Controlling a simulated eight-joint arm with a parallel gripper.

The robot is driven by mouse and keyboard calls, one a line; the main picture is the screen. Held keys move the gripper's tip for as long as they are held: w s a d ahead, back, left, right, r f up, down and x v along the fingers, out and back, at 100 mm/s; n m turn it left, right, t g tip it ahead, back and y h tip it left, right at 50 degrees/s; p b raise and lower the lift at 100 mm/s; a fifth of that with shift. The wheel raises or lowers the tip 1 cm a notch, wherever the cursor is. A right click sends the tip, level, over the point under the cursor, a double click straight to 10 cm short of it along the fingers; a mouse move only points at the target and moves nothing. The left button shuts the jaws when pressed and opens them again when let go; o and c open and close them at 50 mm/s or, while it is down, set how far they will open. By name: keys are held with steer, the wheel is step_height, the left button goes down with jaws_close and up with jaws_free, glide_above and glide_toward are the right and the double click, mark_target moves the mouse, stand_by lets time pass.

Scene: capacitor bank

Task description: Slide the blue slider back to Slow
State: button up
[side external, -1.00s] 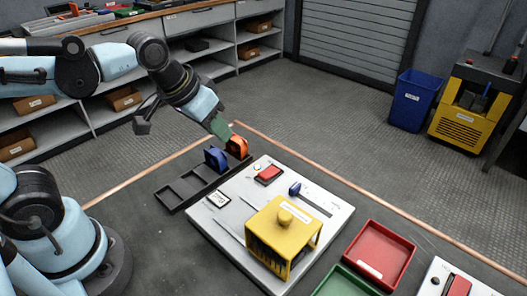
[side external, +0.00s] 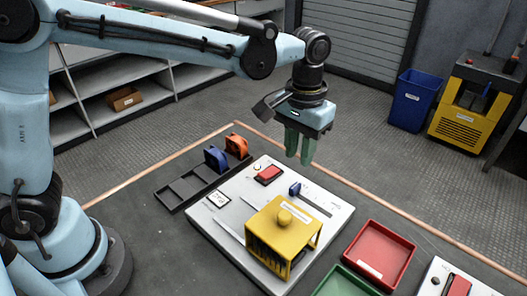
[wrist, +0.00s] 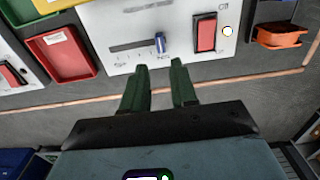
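The blue slider (side external: 295,189) stands on the white panel (side external: 226,220) at the left end of a dark slot (side external: 318,206) in the side view. In the wrist view, the blue slider (wrist: 160,42) is at the right end of the slot (wrist: 128,46). Small marks and lettering run below the slot there, too small to read. My gripper (side external: 298,162) hangs above the panel's far side, fingers down. Its green fingers (wrist: 158,66) are apart with nothing between them, short of the slider and not touching it.
A red switch (side external: 269,175) is left of the slider. A yellow cover (side external: 285,232) stands near the slot's front. A dark rack (side external: 186,188) holds blue and orange parts (side external: 236,146). A red tray (side external: 379,253) lies to the right. Space above the slot looks clear.

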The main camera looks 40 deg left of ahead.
mark_target(296, 186)
steer(key=shift+f, duration=4.35)
jaws_close()
steer(key=shift+d, duration=4.4)
steer(key=shift+o, duration=0.2)
jaws_free()
